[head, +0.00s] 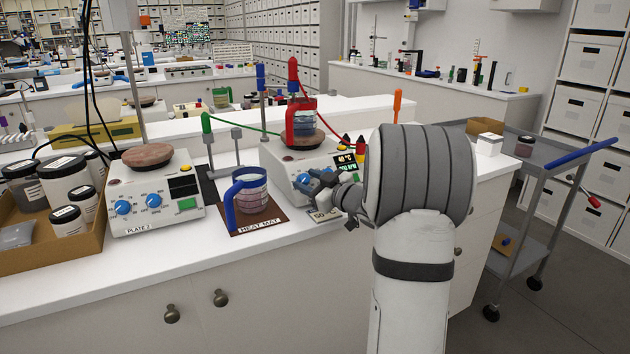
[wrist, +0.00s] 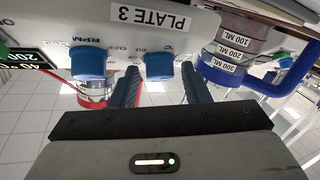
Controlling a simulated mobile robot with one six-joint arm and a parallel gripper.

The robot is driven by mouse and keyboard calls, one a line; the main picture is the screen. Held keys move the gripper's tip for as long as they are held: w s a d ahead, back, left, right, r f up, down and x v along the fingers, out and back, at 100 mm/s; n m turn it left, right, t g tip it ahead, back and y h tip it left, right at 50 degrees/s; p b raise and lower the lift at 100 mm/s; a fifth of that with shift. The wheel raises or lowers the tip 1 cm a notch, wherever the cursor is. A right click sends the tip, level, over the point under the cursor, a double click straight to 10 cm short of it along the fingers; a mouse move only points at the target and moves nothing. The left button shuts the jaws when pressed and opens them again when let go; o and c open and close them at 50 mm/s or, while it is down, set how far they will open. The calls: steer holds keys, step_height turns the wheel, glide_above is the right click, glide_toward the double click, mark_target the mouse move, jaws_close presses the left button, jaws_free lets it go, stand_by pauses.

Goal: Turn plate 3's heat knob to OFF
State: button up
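Plate 3 (head: 275,160) is a white hot plate whose lit display (head: 346,160) reads 40 °C and 200 RPM. It shows upside down in the wrist view, with its PLATE 3 label (wrist: 153,16). Its heat knob (wrist: 160,66), blue and marked °C, is in front of my gripper (wrist: 160,76). The blue fingers are open, one on each side of the knob, with a gap visible on both sides. The blue RPM knob (wrist: 88,63) is left of the fingers there. In the head view my gripper (head: 308,184) covers part of plate 3's front. The heat knob's pointer is not readable.
A red-handled beaker (head: 301,122) stands on plate 3. A blue-handled beaker (head: 254,193) stands on the heat mat (head: 275,222), close left of my gripper. Plate 2 (head: 150,222) and a box of jars (head: 60,245) are farther left. A grey cart (head: 545,160) stands right.

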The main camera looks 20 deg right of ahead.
steer(key=shift+o, duration=0.6)
steer(key=shift+s, duration=0.1)
steer(key=v, duration=0.7)
steer(key=shift+s+d+r, duration=0.1)
steer(key=shift+s+d, duration=0.05)
steer(key=shift+s, duration=0.15)
